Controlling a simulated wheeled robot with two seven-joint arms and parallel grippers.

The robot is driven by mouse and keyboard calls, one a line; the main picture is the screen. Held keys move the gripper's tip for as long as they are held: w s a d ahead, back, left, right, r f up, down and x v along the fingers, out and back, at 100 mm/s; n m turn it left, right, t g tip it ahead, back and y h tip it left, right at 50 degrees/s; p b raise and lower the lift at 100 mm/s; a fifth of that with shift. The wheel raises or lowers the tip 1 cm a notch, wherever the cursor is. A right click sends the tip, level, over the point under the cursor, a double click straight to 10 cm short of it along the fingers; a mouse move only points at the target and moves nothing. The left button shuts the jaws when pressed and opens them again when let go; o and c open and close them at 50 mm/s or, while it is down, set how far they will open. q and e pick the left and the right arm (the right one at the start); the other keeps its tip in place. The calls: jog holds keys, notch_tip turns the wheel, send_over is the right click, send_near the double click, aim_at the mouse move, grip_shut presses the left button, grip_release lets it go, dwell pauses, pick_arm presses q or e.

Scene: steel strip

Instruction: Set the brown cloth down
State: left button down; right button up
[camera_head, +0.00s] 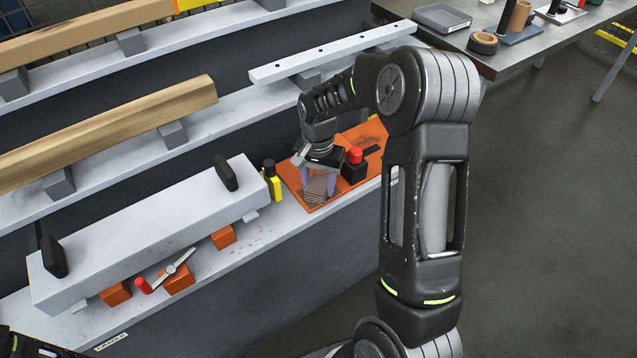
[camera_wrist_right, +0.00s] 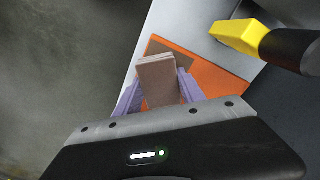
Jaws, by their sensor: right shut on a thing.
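The brown cloth (camera_head: 318,188) is a small folded, layered block over the orange mat (camera_head: 295,180) on the lowest shelf. My right gripper (camera_head: 319,186) is shut on it, with its purple fingers on either side. In the right wrist view the cloth (camera_wrist_right: 157,80) stands between the fingertips (camera_wrist_right: 158,90), and the orange mat (camera_wrist_right: 213,73) lies beyond it. I cannot tell whether the cloth touches the mat. Of my left arm only a dark part shows at the bottom left of the head view; its gripper is not in view.
A black block with a red top (camera_head: 354,165) stands on the mat, right of the gripper. A yellow-and-black item (camera_head: 272,180) stands just left of the mat. A long grey beam (camera_head: 150,230) lies further left on orange blocks (camera_head: 223,237). A side table (camera_head: 520,50) is at the upper right.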

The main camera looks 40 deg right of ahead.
jog(key=o, duration=1.4)
jog(key=shift+o, duration=0.2)
notch_tip(320, 180, up, 8)
jog(key=shift+f, duration=0.1)
